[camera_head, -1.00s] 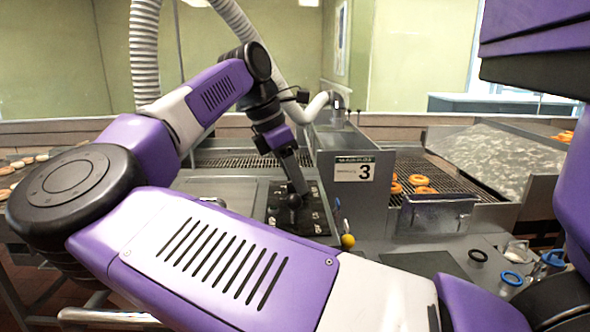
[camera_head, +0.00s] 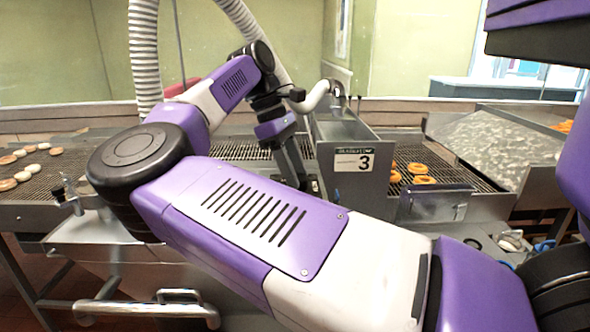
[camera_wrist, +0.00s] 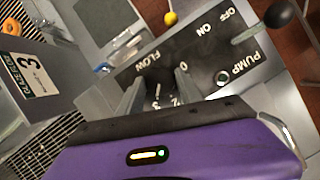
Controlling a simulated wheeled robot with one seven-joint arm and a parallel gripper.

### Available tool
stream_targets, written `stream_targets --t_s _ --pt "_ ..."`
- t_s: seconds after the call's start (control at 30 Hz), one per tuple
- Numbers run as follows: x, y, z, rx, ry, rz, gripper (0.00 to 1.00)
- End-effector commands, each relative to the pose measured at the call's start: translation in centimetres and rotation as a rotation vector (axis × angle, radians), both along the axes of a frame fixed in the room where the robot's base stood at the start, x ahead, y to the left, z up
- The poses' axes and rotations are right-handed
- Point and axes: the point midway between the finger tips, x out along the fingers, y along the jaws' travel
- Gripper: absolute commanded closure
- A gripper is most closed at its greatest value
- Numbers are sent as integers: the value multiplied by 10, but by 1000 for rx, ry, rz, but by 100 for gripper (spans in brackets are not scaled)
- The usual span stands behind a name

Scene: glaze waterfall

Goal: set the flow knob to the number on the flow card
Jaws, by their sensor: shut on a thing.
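The flow card (camera_head: 354,160) is a white label with a black 3 on the grey housing. It also shows at the left of the wrist view (camera_wrist: 36,76). The black control panel (camera_wrist: 207,48) carries the words FLOW and PUMP, with dial numbers by my fingers. My gripper (camera_wrist: 157,92) is shut on the flow knob, its two fingers standing either side of it over the dial. The knob is mostly hidden, and I cannot tell its setting. In the head view my forearm hides the fingertips and panel.
Beside the dial is the pump lever with a black ball (camera_wrist: 278,13). Doughnuts (camera_head: 420,172) lie on the mesh right of the housing. More (camera_head: 22,180) lie on the left conveyor.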

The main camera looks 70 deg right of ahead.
Motion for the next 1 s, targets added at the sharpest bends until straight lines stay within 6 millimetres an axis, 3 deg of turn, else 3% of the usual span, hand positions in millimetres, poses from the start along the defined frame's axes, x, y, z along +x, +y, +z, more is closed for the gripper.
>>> stream_targets --t_s 0.47,0.5,0.6,1.0 --pt "0 0 -2 3 -1 -14 98" --pt "0 0 -2 3 -1 -14 56" --pt "0 0 -2 2 -1 -14 36" --pt "3 0 5 1 -1 -13 36"
